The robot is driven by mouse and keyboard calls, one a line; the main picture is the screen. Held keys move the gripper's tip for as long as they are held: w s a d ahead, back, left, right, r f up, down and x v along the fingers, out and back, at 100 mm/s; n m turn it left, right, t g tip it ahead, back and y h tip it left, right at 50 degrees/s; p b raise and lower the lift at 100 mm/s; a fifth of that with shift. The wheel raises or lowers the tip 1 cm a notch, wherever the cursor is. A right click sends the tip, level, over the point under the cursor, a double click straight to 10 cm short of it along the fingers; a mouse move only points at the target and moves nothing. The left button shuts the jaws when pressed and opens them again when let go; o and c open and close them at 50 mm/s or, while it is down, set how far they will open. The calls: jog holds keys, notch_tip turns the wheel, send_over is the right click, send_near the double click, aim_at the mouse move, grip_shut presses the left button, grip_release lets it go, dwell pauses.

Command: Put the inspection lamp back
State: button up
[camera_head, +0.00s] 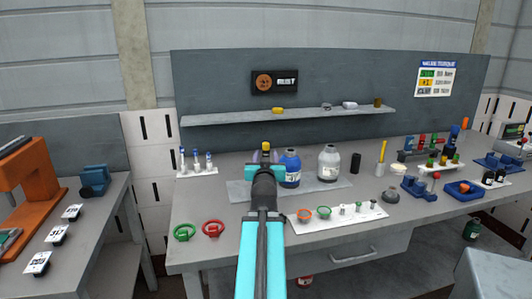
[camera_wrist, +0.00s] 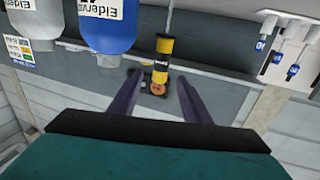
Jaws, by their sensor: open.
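A yellow and black cylinder (camera_wrist: 163,62), probably the inspection lamp, stands just ahead of my gripper (camera_wrist: 159,76) in the upside-down wrist view. The two dark fingers are apart, one to each side of it in the picture, and I see no contact. In the head view, its yellow top (camera_head: 266,146) shows just beyond my gripper (camera_head: 265,157), and the rest is hidden. My gripper is open and empty over the bench. I cannot make out a holder for the lamp.
A shelf (camera_head: 300,115) spans the back panel.

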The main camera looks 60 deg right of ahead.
aim_at(266, 150)
jog(key=shift+r+p, duration=0.1)
jog(key=shift+p, duration=0.7)
jog(key=p+x, duration=0.1)
jog(key=p, duration=0.2)
jog(key=shift+d, duration=0.3)
jog(key=shift+w+d+r+p, duration=0.1)
jog(key=shift+w+d+p, duration=0.1)
jog(key=shift+p, duration=0.45)
jog(key=shift+w+d+p, duration=0.2)
jog(key=shift+d+p, duration=0.15)
jog(key=shift+p, duration=0.75)
jog(key=shift+w+d+f, duration=0.15)
jog(key=shift+d+f, duration=0.1)
jog(key=shift+d, duration=0.05)
jog(key=shift+x, duration=1.1)
jog(key=shift+d, duration=0.1)
jog(key=shift+x, duration=2.5)
jog(key=shift+w, duration=0.1)
